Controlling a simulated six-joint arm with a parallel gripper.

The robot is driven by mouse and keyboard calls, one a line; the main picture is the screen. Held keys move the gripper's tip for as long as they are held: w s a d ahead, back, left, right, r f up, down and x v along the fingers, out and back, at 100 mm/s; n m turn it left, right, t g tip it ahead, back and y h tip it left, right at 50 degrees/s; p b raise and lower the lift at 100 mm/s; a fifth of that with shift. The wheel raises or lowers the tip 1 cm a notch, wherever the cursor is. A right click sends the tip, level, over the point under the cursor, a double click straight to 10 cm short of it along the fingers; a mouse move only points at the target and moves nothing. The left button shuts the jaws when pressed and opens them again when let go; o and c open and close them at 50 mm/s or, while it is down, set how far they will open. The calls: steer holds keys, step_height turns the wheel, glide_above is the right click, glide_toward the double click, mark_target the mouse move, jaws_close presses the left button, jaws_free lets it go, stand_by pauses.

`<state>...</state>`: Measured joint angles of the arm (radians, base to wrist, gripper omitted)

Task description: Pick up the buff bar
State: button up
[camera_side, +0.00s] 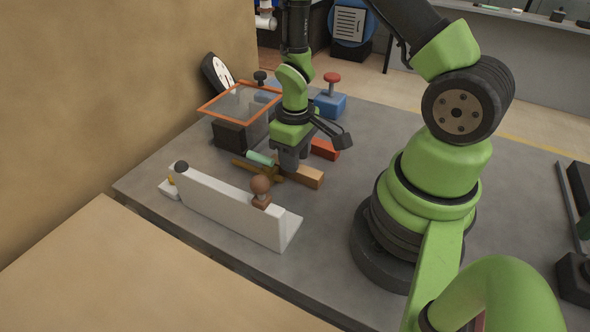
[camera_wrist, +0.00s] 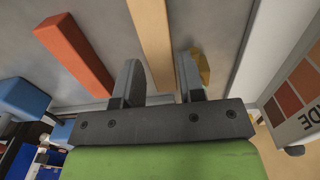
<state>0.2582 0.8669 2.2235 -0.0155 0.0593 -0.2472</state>
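The buff bar (camera_side: 308,177) lies flat on the grey table, below and to the right of my gripper (camera_side: 289,168) in the side view. Its left end is hidden behind the fingers. In the wrist view the buff bar (camera_wrist: 152,42) runs from the top edge down between the two fingers of my gripper (camera_wrist: 158,66). The fingers are apart, with a gap showing on both sides of the bar. I cannot tell whether the fingertips reach down beside it.
A red bar (camera_side: 324,149) lies behind the buff bar. A mint-green piece (camera_side: 262,158) and brown strips (camera_side: 255,170) lie left of the fingers. A white L-shaped rail (camera_side: 228,207) stands in front. An orange-framed clear panel (camera_side: 240,101) and a blue block (camera_side: 331,103) stand behind.

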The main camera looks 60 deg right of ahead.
steer(key=shift+f, duration=1.55)
steer(key=c, duration=0.6)
steer(key=shift+c, duration=0.2)
steer(key=shift+r, duration=0.15)
